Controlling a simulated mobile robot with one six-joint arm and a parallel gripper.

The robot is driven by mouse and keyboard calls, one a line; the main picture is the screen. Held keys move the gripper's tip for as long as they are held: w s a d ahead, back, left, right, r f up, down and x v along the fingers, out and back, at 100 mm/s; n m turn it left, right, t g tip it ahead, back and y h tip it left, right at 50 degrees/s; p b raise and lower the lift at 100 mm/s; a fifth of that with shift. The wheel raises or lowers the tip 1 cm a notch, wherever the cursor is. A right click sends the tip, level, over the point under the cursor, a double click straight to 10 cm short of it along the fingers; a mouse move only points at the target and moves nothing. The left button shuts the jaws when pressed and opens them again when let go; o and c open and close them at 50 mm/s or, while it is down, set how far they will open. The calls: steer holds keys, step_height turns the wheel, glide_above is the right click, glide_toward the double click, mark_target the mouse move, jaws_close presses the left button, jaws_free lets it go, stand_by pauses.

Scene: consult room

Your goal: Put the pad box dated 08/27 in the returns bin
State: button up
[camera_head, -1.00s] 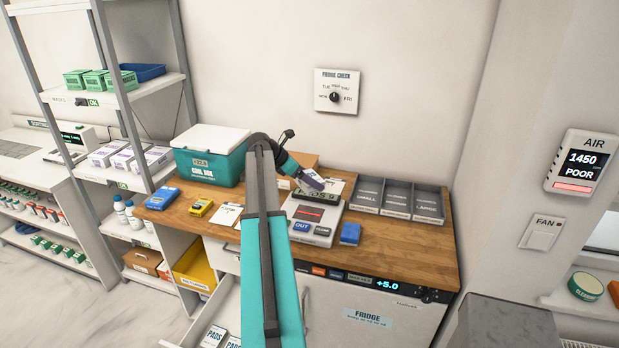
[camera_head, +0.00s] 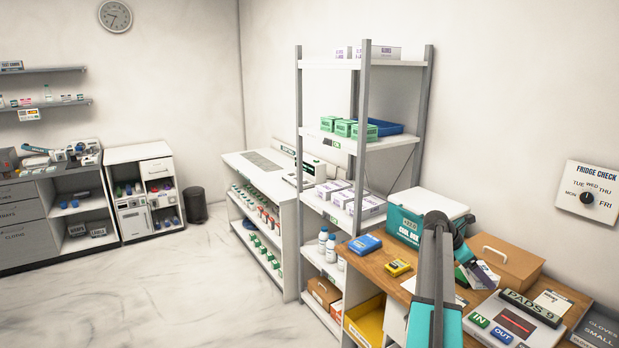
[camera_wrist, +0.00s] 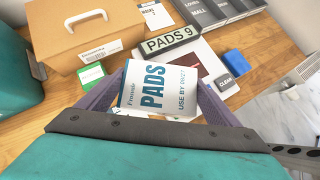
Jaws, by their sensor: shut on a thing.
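My gripper (camera_head: 476,274) is shut on a white and blue pad box (camera_wrist: 158,90). In the wrist view the box lies between the two purple-grey fingers, with "PADS" and "USE BY 08/27" on its face. It is held above the wooden worktop, in front of the counter device (camera_head: 513,318), whose display (camera_wrist: 171,42) reads "PADS 9". In the head view my gripper covers much of the box. I cannot make out any bin marked as returns. A yellow open bin (camera_head: 366,322) stands low in the shelving, its label not readable.
A brown handled carton (camera_head: 503,262) and a teal cool box (camera_head: 407,228) stand behind my gripper. Blue (camera_head: 365,244) and yellow (camera_head: 398,267) packs lie on the worktop (camera_head: 377,262). A dark bin (camera_head: 195,205) stands by the far wall. The floor at left is clear.

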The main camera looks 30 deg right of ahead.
steer(key=w+a+f+n+t+h+b, duration=0.1)
steer(key=w+a+f+n+t+b, duration=0.15)
steer(key=w+a, duration=1.35)
steer(key=w+a+f+n+t+b, duration=0.15)
steer(key=w+a, duration=0.35)
steer(key=a, duration=0.5)
steer(key=w+a+f+n+t+b, duration=0.1)
steer(key=w+a+f+n, duration=0.2)
steer(key=a, duration=0.7)
steer(key=w+a+n+t+b, duration=0.2)
steer(key=w+a, duration=0.4)
steer(key=a, duration=0.4)
steer(key=s+a+f+n+t+b, duration=0.1)
steer(key=a+f+n+t+b, duration=0.15)
steer(key=a, duration=1.95)
steer(key=s+a+f+n+y, duration=0.1)
steer(key=s+a+f+n, duration=0.1)
steer(key=s+a, duration=0.3)
steer(key=shift+s+t+y+b, duration=0.3)
steer(key=shift+s+t+b, duration=0.05)
steer(key=shift+t, duration=0.1)
steer(key=shift+n, duration=0.35)
